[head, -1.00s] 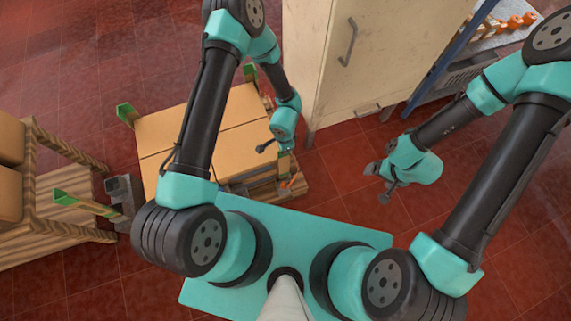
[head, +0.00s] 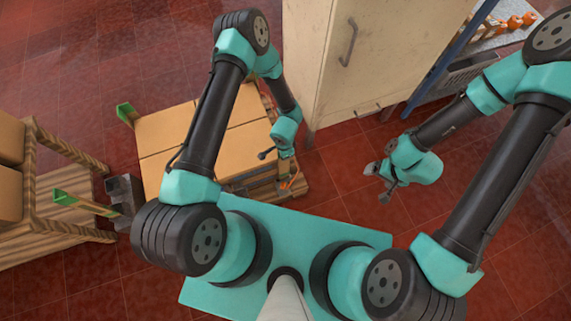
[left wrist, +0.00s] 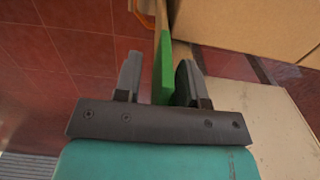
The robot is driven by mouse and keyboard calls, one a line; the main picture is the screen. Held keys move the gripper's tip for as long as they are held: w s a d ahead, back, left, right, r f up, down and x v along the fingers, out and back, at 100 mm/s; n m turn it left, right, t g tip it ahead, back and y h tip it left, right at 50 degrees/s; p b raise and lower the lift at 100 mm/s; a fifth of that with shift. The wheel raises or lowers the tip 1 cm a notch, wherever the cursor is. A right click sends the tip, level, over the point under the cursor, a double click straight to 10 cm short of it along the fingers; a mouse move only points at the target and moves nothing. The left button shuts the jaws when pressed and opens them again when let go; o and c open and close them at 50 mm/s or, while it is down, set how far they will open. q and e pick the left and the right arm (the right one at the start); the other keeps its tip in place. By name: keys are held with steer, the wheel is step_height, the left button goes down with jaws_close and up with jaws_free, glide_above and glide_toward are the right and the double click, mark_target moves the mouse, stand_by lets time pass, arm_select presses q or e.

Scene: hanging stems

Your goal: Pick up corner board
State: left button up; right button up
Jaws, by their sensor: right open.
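A green-faced corner board (left wrist: 162,70) stands between the two jaws of my left gripper (left wrist: 157,82) in the left wrist view. The jaws are apart. A gap shows on its left side, and the right jaw is very close to it; I cannot tell if they touch. In the head view my left gripper (head: 274,158) is over the right edge of the stacked boxes (head: 165,133), its jaws partly hidden. Other green-ended corner boards show at the stack's far left corner (head: 126,113) and on the left (head: 75,201). My right gripper (head: 382,182) is open and empty over the floor.
A beige cabinet (head: 335,60) stands just behind my left gripper. A wooden rack (head: 60,240) with boxes is at the left, beside a dark grey block (head: 124,196). A blue-edged shelf unit (head: 440,70) is at the right. The red floor (head: 350,205) in the middle is clear.

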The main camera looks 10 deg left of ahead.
arm_select(q)
jaws_close()
stand_by(0.3)
stand_by(0.3)
